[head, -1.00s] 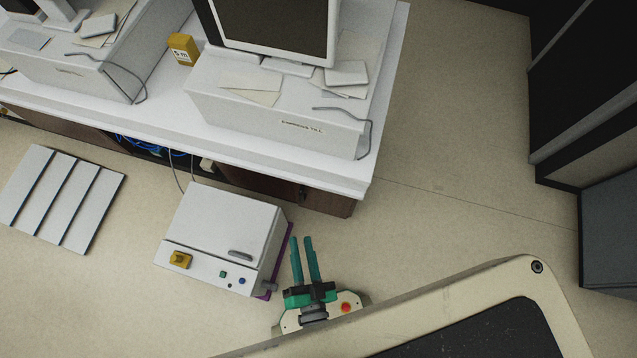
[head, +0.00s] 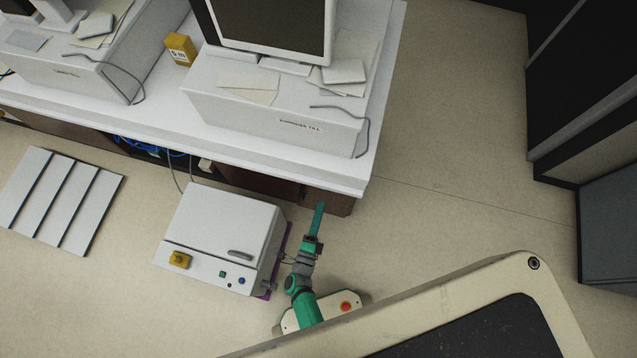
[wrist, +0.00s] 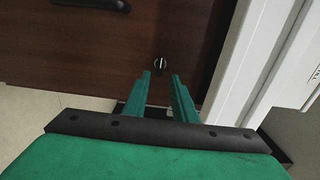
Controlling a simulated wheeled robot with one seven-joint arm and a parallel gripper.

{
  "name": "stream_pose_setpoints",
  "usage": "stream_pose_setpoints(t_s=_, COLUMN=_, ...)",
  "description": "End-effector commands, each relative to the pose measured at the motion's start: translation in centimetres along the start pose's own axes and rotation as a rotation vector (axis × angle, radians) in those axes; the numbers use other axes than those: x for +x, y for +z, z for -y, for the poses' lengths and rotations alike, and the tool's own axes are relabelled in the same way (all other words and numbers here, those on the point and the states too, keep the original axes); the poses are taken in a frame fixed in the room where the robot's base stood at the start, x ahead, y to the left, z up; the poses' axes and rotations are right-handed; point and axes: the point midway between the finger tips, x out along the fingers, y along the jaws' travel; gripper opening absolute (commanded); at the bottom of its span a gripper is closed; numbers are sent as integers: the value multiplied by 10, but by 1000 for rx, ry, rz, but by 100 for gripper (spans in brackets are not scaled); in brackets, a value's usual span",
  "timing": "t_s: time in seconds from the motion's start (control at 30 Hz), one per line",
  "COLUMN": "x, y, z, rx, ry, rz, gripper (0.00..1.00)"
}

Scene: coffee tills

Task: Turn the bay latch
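The bay latch (wrist: 160,63) is a small round dark knob with a pale upright bar, set on a brown wooden door (wrist: 155,30). In the wrist view it shows just beyond and between my two teal fingertips. My gripper (wrist: 161,75) is open, with a clear gap and nothing between the fingers. I cannot tell how far the tips are from the latch. In the head view my gripper (head: 319,205) points at the brown front under the counter's right end, its fingers overlapping edge-on. The latch cannot be made out there.
A white counter (head: 230,145) with tills overhangs the brown front. A white box appliance (head: 225,225) stands on the floor left of my arm. A black handle (wrist: 95,3) is on the door, upper left. Floor right of the counter is clear.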

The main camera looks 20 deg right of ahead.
Motion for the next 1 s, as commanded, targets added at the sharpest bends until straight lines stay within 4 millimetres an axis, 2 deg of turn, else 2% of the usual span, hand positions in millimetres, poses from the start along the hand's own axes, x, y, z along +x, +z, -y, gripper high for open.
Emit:
stream_pose_setpoints(t_s=0.5, x=59, y=1, z=1, rx=-4, ry=0, rz=2, gripper=25)
stream_pose_setpoints(t_s=0.77, x=72, y=1, z=1, rx=-3, ry=0, rz=3, gripper=25)
stream_pose_setpoints(t_s=0.87, x=71, y=1, z=0, rx=-3, ry=0, rz=4, gripper=4)
stream_pose_setpoints(t_s=0.9, x=71, y=1, z=0, rx=-3, ry=0, rz=4, gripper=0)
stream_pose_setpoints(t_s=1.0, x=71, y=1, z=0, rx=-3, ry=0, rz=3, gripper=0)
